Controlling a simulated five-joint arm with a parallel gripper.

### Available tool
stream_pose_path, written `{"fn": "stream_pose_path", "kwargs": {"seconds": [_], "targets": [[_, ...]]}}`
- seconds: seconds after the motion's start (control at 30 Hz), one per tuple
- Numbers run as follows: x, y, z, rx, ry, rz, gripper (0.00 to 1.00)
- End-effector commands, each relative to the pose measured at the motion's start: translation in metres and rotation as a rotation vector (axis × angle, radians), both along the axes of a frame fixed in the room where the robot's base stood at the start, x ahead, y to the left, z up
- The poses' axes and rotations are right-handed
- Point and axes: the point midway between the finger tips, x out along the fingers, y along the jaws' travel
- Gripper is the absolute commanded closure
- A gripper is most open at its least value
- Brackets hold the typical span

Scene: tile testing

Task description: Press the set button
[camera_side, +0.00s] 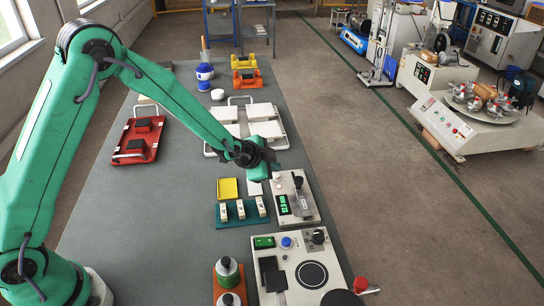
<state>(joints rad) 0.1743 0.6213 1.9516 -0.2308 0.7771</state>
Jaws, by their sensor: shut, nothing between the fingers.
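My gripper (273,162), dark and small at the end of my green arm, is shut and empty. It hangs above the table, just beyond a white meter (296,198) with a lit green display and a dark upright handle. No label is readable, so I cannot tell which control is the set button. My gripper appears apart from both units.
A yellow tray (228,188) and a teal rack (241,213) with small white blocks lie left of the meter. A red tray (138,138) is farther left. The table's left-middle is clear.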

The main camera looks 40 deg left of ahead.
Motion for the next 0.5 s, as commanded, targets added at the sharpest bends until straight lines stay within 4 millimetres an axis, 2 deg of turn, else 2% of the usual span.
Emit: {"fn": "stream_pose_path", "kwargs": {"seconds": [0.5], "targets": [[0.0001,0.0002,-0.0063,0.0,-0.001,0.001,1.0]]}}
